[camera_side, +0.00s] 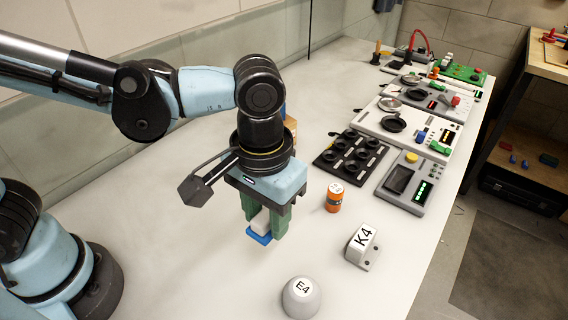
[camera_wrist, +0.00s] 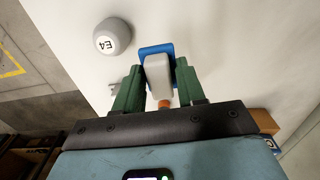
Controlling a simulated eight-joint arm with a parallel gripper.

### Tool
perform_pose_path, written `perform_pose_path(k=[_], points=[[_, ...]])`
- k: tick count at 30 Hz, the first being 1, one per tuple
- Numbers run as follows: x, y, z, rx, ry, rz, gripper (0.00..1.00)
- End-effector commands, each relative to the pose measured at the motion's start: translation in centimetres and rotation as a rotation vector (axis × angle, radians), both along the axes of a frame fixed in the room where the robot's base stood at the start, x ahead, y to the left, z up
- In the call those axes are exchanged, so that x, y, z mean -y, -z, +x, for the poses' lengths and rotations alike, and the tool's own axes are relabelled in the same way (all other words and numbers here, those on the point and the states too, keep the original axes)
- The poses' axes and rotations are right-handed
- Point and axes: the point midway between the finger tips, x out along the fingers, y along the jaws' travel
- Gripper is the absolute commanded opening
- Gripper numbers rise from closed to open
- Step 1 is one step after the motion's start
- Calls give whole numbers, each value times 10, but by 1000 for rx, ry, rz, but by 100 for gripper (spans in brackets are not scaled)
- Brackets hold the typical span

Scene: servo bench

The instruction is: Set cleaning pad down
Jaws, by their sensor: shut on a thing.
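The cleaning pad is a blue pad (camera_side: 259,237) with a whitish grip block on top. My gripper (camera_side: 263,225) has its green fingers shut on the whitish block, with the blue pad below it. In the wrist view the pad (camera_wrist: 151,50) shows beyond the fingertips of my gripper (camera_wrist: 157,84), with the pale block between them. The pad is close over the white bench top; I cannot tell whether it touches.
A grey dome marked E4 (camera_side: 300,297) and a white block marked K4 (camera_side: 361,245) stand at the front right. An orange cylinder (camera_side: 333,197) stands right of my gripper. A black holder tray (camera_side: 350,156) and several instruments lie behind. The bench in front of the gripper is clear.

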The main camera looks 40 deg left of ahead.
Motion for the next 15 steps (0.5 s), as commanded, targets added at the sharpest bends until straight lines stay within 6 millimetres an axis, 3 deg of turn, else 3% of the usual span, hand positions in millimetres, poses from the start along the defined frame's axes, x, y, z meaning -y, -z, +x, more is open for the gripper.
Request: perform_pose_path(k=[5, 15], points=[[2, 6, 11, 0, 5, 0, 10], [-37, 47, 67, 0, 2, 0, 10]])
